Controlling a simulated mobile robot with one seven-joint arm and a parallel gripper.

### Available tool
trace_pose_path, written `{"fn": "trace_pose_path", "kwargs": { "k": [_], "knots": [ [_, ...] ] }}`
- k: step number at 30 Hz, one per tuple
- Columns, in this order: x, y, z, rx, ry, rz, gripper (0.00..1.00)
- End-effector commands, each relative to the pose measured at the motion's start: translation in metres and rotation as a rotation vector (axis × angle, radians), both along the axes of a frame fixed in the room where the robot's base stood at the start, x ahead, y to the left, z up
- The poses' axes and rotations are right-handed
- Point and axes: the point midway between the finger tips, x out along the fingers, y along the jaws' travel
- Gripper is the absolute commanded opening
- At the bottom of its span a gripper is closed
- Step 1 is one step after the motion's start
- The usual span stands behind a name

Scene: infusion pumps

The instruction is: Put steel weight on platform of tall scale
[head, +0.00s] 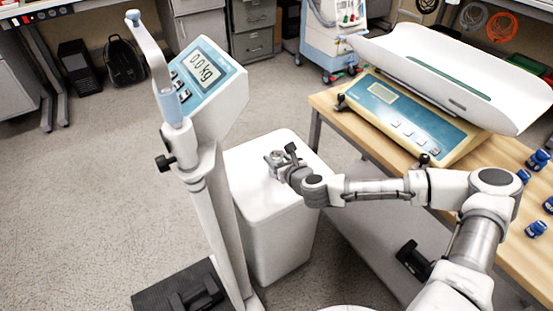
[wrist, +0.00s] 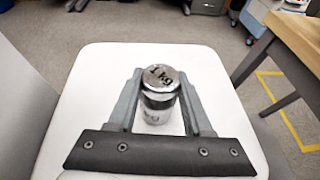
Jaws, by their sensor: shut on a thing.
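A shiny steel weight marked "1 kg" (wrist: 160,92) stands upright on the white cabinet top, between the two fingers of my gripper (wrist: 165,102). In the head view the weight (head: 275,157) is small and partly hidden by my gripper (head: 284,164). My gripper is shut on the weight. The tall scale (head: 205,80) stands left of the white cabinet, its display reading 0.0 kg. Its dark platform (head: 165,292) is low on the floor at the bottom, partly cut off by the frame, with no weight visible on it.
The white cabinet (head: 270,225) stands close beside the scale's column. A wooden table (head: 520,255) at right bears a baby scale (head: 410,120) and several blue items (head: 536,229). A medical cart (head: 330,35) stands behind. Floor at left is clear.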

Motion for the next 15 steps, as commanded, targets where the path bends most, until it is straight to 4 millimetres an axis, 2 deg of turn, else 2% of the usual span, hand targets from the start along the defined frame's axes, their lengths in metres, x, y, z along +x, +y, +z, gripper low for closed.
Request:
{"fn": "trace_pose_path", "kwargs": {
  "k": [7,8,12,15],
  "knots": [
    [0.0005,0.0006,-0.0008,0.002,-0.006,0.001,0.0],
    [-0.0002,0.0001,-0.0029,0.0,0.0,0.001,0.54],
    [-0.0002,0.0,-0.0024,0.0,0.0,0.001,0.79],
    [-0.0002,0.0001,-0.0024,0.0,0.0,0.001,0.8]
  ]
}}
